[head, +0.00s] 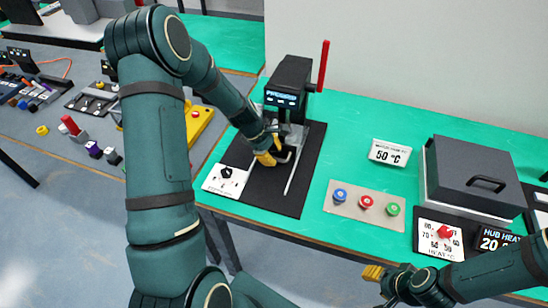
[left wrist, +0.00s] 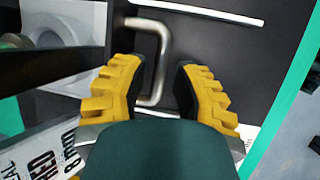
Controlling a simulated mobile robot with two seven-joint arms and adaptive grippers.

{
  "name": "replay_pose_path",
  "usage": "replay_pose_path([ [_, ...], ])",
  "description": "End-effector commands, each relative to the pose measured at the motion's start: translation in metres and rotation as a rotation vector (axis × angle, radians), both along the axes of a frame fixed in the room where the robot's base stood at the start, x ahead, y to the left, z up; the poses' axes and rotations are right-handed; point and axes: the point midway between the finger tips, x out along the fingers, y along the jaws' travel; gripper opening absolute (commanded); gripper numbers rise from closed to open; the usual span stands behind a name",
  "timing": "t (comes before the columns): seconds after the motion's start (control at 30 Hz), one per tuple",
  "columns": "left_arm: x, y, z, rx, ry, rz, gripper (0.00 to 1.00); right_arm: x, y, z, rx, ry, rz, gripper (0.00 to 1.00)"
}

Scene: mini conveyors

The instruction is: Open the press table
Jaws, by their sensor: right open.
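The black press (head: 289,78) stands at the back of the green bench, with a raised red lever (head: 323,66) and a small lit display. Its black base (head: 270,196) has a pale rail slot along it. My left gripper (head: 270,157) is low in front of the press and hides part of the press table. In the left wrist view, the metal handle (left wrist: 163,45) lies between the yellow fingers of my left gripper (left wrist: 162,75), which stand apart with a gap. Contact with the handle cannot be told. My right gripper (head: 373,273) is open by the bench's front edge, away from the press.
A white dial panel (head: 227,180) lies left of the base. A button plate (head: 364,205) and a 50 °C sign (head: 390,152) are to the right. A grey lidded box (head: 470,175) and a heat dial (head: 440,237) stand farther right. Green bench between is clear.

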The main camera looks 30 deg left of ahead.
Motion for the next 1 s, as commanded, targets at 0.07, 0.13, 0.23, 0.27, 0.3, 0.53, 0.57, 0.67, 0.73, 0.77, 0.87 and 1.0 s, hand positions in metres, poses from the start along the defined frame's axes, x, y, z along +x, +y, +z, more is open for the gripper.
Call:
replay_pose_path([
  [0.07, 0.0017, -0.0027, -0.0077, 0.0, 0.001, 0.001, 0.27, -0.0004, 0.0001, -0.0015, 0.0, 0.001, 0.001, 0.47],
  [0.13, 0.0028, -0.0037, -0.0109, 0.0, 0.0, 0.001, 0.27, -0.0007, 0.0002, -0.0019, 0.0, 0.002, 0.002, 0.47],
  [0.23, 0.0035, -0.0047, -0.0132, 0.0, 0.0, 0.001, 0.27, -0.0008, 0.0002, -0.002, 0.0, 0.002, 0.002, 0.47],
  [0.27, 0.0034, -0.0048, -0.0134, 0.0, 0.0, 0.001, 0.27, -0.0008, 0.0002, -0.002, 0.0, 0.002, 0.002, 0.47],
  [0.3, 0.0035, -0.0048, -0.0134, 0.0, 0.0, 0.001, 0.27, -0.0008, 0.0002, -0.002, 0.0, 0.002, 0.002, 0.47],
  [0.53, 0.0035, -0.0048, -0.0131, 0.0, 0.0, 0.001, 0.13, -0.0007, 0.0002, -0.0019, 0.0, 0.002, 0.002, 0.47],
  [0.57, 0.0035, -0.0048, -0.0131, 0.0, 0.0, 0.001, 0.03, -0.0007, 0.0002, -0.0019, 0.0, 0.002, 0.002, 0.47],
  [0.67, 0.0035, -0.0047, -0.013, 0.0, 0.0, 0.001, 0.0, -0.0007, 0.0002, -0.0019, 0.0, 0.002, 0.002, 0.47],
  [0.73, 0.0035, -0.0047, -0.0132, 0.0, 0.0, 0.001, 0.0, -0.0006, 0.0001, -0.002, 0.0, 0.002, 0.001, 0.47],
  [0.77, 0.0035, -0.0047, -0.0132, 0.0, 0.0, 0.001, 0.0, -0.0006, 0.0001, -0.002, 0.0, 0.002, 0.001, 0.47],
  [0.87, 0.0033, -0.0049, -0.0135, 0.0, 0.0, 0.001, 0.0, -0.0006, 0.0001, -0.002, 0.0, 0.002, 0.001, 0.47],
  [1.0, 0.0026, -0.005, -0.0138, 0.0, 0.001, 0.001, 0.0, -0.0005, 0.0002, -0.0022, 0.0, 0.001, 0.001, 0.47],
])
